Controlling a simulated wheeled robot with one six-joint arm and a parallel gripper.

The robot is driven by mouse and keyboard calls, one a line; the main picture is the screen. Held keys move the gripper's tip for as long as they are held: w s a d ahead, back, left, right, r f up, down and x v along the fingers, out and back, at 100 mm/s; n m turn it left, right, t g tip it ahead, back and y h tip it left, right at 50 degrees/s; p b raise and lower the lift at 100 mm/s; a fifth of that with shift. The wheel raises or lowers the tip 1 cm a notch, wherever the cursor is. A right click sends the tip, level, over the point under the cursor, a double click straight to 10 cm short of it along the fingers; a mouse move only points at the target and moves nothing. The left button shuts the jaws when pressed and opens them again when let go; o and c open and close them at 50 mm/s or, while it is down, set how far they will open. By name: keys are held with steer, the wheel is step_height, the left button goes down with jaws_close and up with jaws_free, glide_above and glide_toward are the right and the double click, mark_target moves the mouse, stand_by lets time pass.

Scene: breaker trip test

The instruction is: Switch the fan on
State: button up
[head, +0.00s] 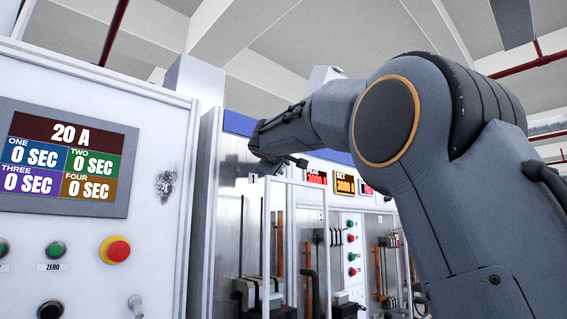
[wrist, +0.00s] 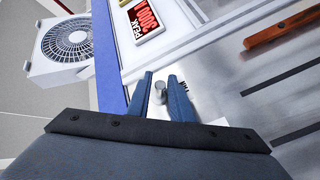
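My gripper (wrist: 160,77) shows in the wrist view as two blue fingers, parted, with a small metal toggle switch (wrist: 159,92) between them. Narrow gaps seem to show beside the switch, so the fingers do not look clamped on it. A small dark label, partly hidden by the right finger, sits beside the switch; it seems to read FAN. A white fan unit (wrist: 72,42) with a round grille is at the upper left. In the head view my gripper (head: 293,161) is small, in front of the metal cabinet's upper front, and the switch cannot be made out.
A control panel (head: 150,240) with a screen (head: 66,158) reading 20 A and several buttons stands at left. Red displays (head: 317,179) and glass-fronted bays with copper bars line the cabinet. An orange bar (wrist: 283,28) shows at the wrist view's right.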

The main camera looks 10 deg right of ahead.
steer(key=shift+w, duration=0.2)
jaws_close()
